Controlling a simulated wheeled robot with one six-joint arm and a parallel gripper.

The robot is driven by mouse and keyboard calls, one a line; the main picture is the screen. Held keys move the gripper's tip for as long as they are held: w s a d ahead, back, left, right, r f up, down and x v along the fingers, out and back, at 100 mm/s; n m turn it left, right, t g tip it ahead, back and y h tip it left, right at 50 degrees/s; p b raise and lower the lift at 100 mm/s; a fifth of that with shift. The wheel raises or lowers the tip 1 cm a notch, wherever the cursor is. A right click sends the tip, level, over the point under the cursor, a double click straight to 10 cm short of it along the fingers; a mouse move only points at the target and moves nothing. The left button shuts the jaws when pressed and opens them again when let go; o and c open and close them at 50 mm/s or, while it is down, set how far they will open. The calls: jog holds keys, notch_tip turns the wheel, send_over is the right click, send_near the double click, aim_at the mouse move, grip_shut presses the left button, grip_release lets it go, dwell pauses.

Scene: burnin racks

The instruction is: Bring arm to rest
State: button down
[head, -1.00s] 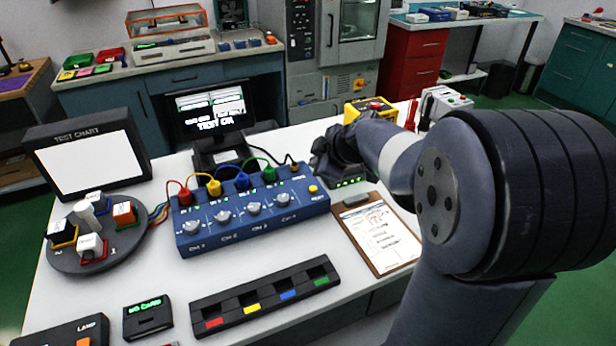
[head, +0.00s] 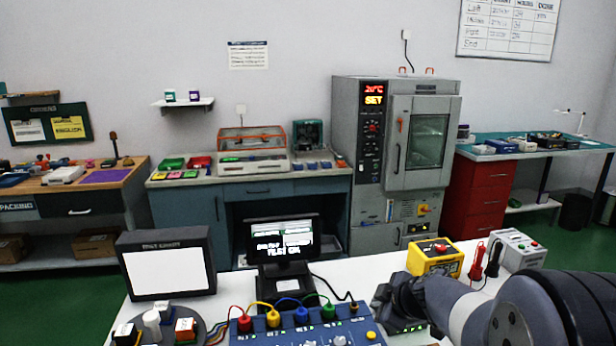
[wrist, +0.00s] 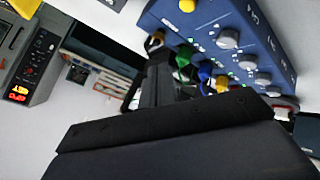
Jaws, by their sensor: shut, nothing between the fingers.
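My arm reaches in from the lower right of the head view. My gripper (head: 388,298) is at its far end, dark and folded, above the white bench just right of the blue channel box (head: 272,335). In the wrist view the gripper's dark body fills the bottom, and its narrow fingers (wrist: 160,80) are together with nothing held. The blue box (wrist: 243,25) with its knobs and coloured plugs lies beyond the fingers in that view. Whether the gripper touches anything cannot be told.
On the bench stand a monitor (head: 285,240), a blank test chart (head: 167,272), a round stand with blocks (head: 200,335), a yellow box (head: 435,260) and a white box with probes (head: 520,250). Behind are an oven (head: 390,130), a red drawer cabinet (head: 482,190) and side counters.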

notch_tip(320, 180, up, 2)
jog(key=shift+p, duration=0.3)
jog(key=shift+f, duration=0.15)
jog(key=b, duration=0.5)
send_over(374, 339)
notch_tip(374, 339, down, 6)
jog(key=shift+f, duration=0.25)
jog(key=shift+r, duration=0.15)
jog(key=shift+r+b, duration=0.1)
jog(key=shift+b, duration=0.95)
jog(key=shift+b, duration=0.45)
